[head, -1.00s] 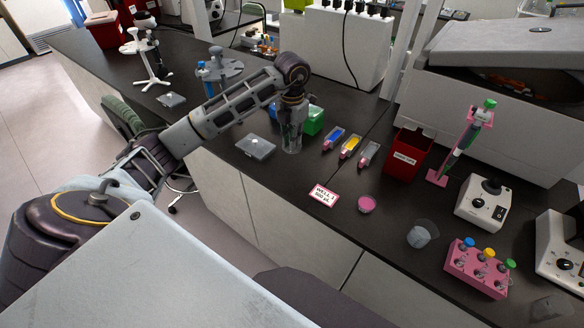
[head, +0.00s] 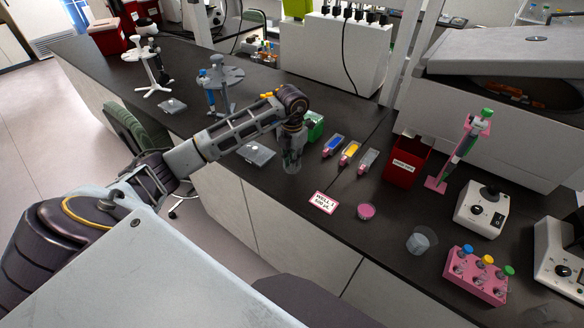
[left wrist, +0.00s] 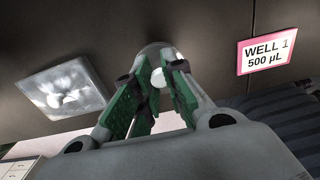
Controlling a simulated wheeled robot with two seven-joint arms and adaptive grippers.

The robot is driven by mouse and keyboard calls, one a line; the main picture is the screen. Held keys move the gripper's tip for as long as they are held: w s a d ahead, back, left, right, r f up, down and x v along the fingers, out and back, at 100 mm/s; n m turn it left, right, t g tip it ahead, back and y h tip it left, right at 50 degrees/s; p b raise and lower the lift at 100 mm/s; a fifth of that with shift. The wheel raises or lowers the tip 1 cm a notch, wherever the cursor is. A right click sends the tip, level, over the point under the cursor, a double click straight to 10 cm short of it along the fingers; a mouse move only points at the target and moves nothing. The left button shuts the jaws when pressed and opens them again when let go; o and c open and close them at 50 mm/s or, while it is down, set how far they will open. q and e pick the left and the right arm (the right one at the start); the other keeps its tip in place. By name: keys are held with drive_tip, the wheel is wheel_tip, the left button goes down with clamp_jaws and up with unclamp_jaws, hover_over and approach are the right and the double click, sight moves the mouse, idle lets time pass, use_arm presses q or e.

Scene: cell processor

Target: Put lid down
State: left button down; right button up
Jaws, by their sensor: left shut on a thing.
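My left gripper (head: 291,160) is in the middle of the head view, pointing down close over the dark bench. In the left wrist view its green-padded fingers (left wrist: 152,100) are closed around a small pale knob (left wrist: 158,78). A rounded translucent lid (left wrist: 154,50) shows just beyond the fingertips, and the knob appears to belong to it. In the head view the lid (head: 291,168) is a faint clear shape under the fingers. I cannot tell whether it touches the bench. My right gripper is not in view.
A clear rectangular case (head: 258,154) lies left of the gripper. A "WELL 1 500 µL" card (head: 323,203) and a pink dish (head: 366,211) are to the right. A green box (head: 316,126) stands behind. Colored cartridges (head: 349,152) and a red bin (head: 407,162) stand farther right.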

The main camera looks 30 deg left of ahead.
use_arm(q)
drive_tip(key=shift+f, duration=0.15)
drive_tip(key=shift+f+p, duration=0.35)
drive_tip(key=shift+f, duration=1.4)
drive_tip(key=shift+f, duration=0.1)
drive_tip(key=c, duration=1.5)
unclamp_jaws()
